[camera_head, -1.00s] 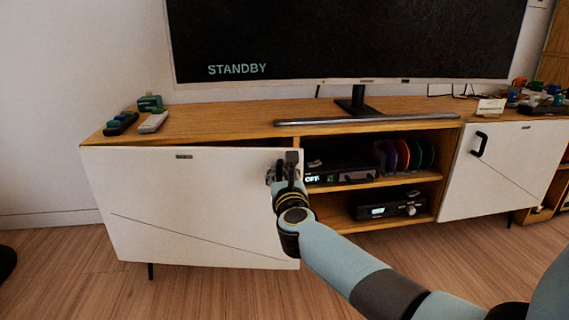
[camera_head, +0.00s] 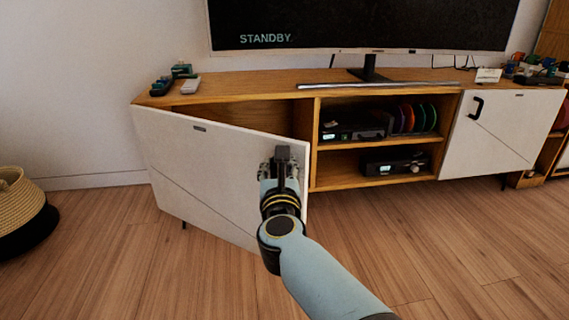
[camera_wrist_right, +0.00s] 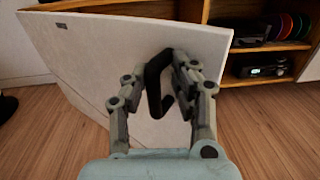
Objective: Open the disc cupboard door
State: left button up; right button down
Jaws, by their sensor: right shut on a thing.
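The left cupboard door (camera_head: 205,170) is white and stands partly open, hinged at its left edge, its right edge swung out toward me. My right gripper (camera_head: 279,160) is at the door's upper right edge in the head view. In the right wrist view the gripper (camera_wrist_right: 160,82) is shut on the black door handle (camera_wrist_right: 154,80), and the door (camera_wrist_right: 105,55) lies behind it. The gripper hides the handle in the head view. The wooden cabinet (camera_head: 245,86) shows an open gap above the door. My left gripper is not in view.
A second white door (camera_head: 505,125) with a black handle is shut at the right. Open shelves between hold a black device (camera_head: 395,161) and coloured discs (camera_head: 408,118). A woven basket (camera_head: 22,205) stands on the floor at the left. Floor before the cabinet is clear.

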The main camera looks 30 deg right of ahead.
jog(key=shift+w+a+r, duration=0.2)
jog(key=shift+w+a, duration=0.1)
jog(key=c, duration=1.5)
grip_release()
jog(key=shift+o, duration=1.1)
jog(key=shift+w+a+f+y, duration=0.1)
jog(key=shift+w+a+y, duration=0.15)
jog(key=shift+y, duration=0.05)
